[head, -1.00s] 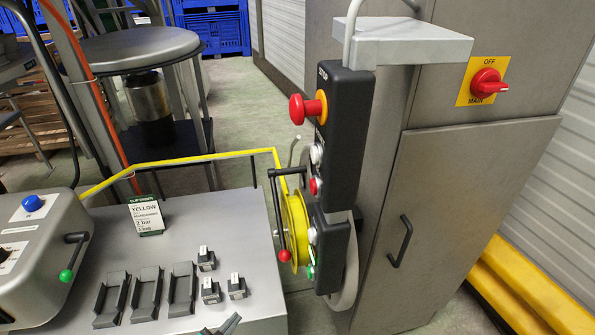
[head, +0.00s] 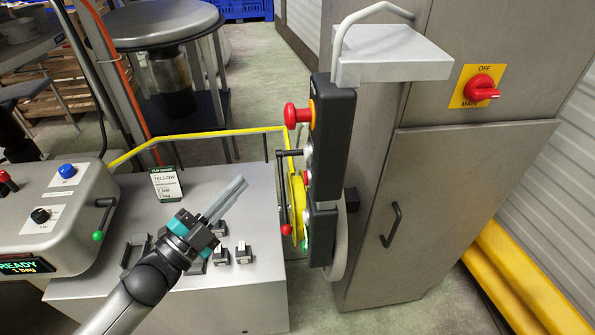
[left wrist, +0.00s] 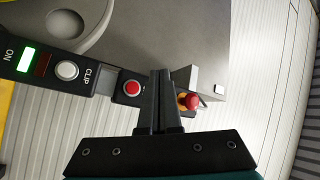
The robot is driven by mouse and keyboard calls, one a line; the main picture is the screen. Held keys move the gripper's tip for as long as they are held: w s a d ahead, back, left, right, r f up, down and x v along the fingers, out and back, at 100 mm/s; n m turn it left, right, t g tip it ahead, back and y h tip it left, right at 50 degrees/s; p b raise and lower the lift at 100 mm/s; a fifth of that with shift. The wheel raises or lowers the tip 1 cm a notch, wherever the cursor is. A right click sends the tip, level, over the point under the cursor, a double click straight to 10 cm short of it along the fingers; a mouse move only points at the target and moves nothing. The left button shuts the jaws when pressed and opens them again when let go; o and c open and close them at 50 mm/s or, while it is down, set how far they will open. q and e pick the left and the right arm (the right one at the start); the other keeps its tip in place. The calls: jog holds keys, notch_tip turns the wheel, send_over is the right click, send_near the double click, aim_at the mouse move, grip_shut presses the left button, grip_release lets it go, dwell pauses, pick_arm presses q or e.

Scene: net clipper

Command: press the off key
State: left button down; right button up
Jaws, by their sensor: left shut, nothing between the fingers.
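The dark control panel (head: 335,135) hangs under a grey bracket and shows edge-on in the head view. A red round button (head: 306,178) shows on its face there, and also in the left wrist view (left wrist: 132,88); no label can be read on it. In the left wrist view a white button (left wrist: 67,71) marked CLIP and a lit green key (left wrist: 26,58) marked ON sit to its left. My left gripper (head: 240,184) is shut and empty, apart from the panel, left of it in the head view. In the left wrist view its fingers (left wrist: 161,74) appear just right of the red button. My right gripper is not in view.
A red stop mushroom (head: 297,116) sticks out from the upper panel. A red OFF/MAIN rotary switch (head: 482,88) is on the cabinet. Small blocks (head: 244,252) stand on the bench.

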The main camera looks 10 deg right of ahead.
pick_arm(q)
jog(key=shift+r, duration=0.1)
dwell(0.3)
jog(key=d, duration=0.8)
jog(key=shift+d, duration=0.4)
dwell(1.7)
jog(key=shift+d, duration=0.45)
jog(key=shift+d, duration=0.4)
dwell(0.7)
jog(key=shift+a, duration=0.85)
jog(key=shift+a, duration=2.5)
